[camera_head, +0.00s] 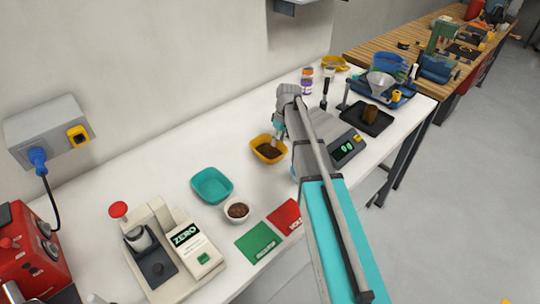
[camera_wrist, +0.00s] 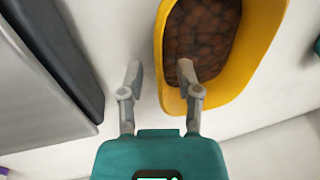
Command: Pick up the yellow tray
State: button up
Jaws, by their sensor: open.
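The yellow tray (camera_head: 256,141) holds brown contents and sits on the white table, left of the scale. In the wrist view the tray (camera_wrist: 249,62) fills the upper right, with brown bean-like pieces inside. My gripper (camera_wrist: 159,74) is open and empty. One finger is outside the tray, to the left over the table. The other finger overlaps the tray's inside, so the near-left wall lies between the fingertips. I cannot tell whether either finger touches it. In the head view my gripper (camera_head: 277,132) is at the tray's right side, partly hidden by my arm.
A scale (camera_head: 346,148) with a lit display stands right of the tray. A teal tray (camera_head: 212,184), a small white bowl (camera_head: 237,219) with brown pieces, and green (camera_head: 259,242) and red cards lie to the left and front. A bottle (camera_head: 307,80) stands behind.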

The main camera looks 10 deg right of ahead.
jog(key=shift+b+x, duration=0.55)
jog(key=shift+x, duration=0.3)
jog(key=shift+c, duration=0.2)
grip_shut()
